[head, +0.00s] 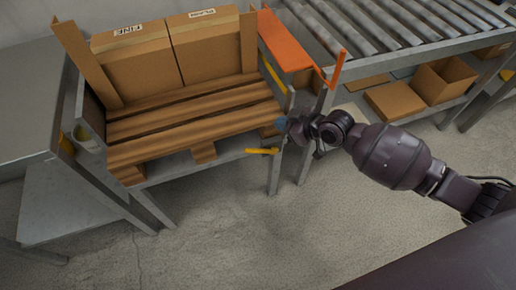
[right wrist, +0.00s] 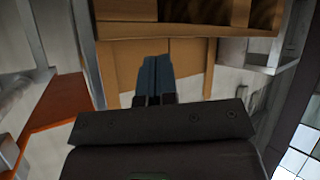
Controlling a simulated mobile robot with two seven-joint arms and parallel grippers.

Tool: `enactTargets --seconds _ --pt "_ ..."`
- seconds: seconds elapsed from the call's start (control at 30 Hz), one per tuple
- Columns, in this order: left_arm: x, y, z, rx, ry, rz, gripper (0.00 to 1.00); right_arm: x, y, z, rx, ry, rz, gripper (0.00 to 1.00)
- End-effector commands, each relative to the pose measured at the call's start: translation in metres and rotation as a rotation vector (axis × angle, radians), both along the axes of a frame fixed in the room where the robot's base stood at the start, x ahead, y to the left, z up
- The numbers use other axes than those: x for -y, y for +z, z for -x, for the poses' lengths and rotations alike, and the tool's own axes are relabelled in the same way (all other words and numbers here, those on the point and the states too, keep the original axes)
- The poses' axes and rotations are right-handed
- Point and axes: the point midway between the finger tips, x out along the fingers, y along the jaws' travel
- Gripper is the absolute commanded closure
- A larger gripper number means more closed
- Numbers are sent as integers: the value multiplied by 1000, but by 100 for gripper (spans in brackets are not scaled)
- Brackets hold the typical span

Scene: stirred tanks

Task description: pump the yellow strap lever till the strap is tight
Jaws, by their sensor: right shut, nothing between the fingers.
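A short yellow lever (head: 262,151) sticks out at the front right corner of the pallet stand, just below the deck. A longer yellow strip (head: 274,76) runs along the stand's right side; I cannot tell whether it is part of the strap. My right gripper (head: 282,122) is above and slightly right of the short lever, apart from it, near the stand's right post. Its blue fingers (right wrist: 156,78) are shut and empty in the right wrist view. No lever shows clearly in that view. My left gripper is not in view.
Two cartons (head: 170,50) stand at the back of the wooden pallet (head: 190,112). An orange panel (head: 285,42) and a roller conveyor (head: 385,25) are to the right, with open boxes (head: 442,82) below. A grey table (head: 30,80) is at left. The front floor is clear.

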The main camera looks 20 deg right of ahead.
Motion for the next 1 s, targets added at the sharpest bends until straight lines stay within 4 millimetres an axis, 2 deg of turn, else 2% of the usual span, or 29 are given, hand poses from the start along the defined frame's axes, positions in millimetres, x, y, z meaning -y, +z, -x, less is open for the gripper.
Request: enactTargets --seconds 0.2,0.6,1.0 --pt "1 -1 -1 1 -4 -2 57 0 0 -10 1 10 2 100" --pt "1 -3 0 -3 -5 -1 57 -1 -2 -10 1 10 2 100" --pt "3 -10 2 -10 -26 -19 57 -21 -40 -7 -5 10 1 100"
